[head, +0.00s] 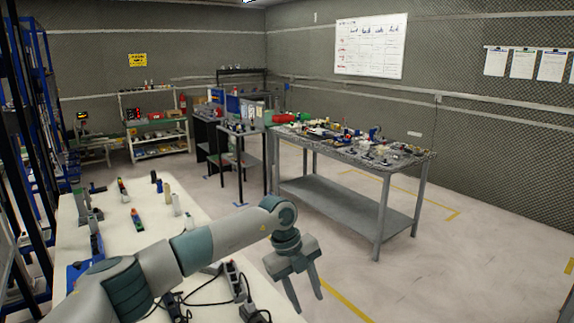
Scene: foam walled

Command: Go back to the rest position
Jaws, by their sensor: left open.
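My left arm comes in from the lower left and stretches over the white table. My left gripper (304,292) hangs past the table's right edge, above the bare floor. Its two grey fingers point down and stand apart, with nothing between them. My right gripper is not in view.
The white table (150,235) on the left carries small bottles, tools, a power strip (235,280) and black cables. A grey metal workbench (345,205) with many small parts stands right of centre. Blue racks line the left edge. The floor (480,265) at right is clear.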

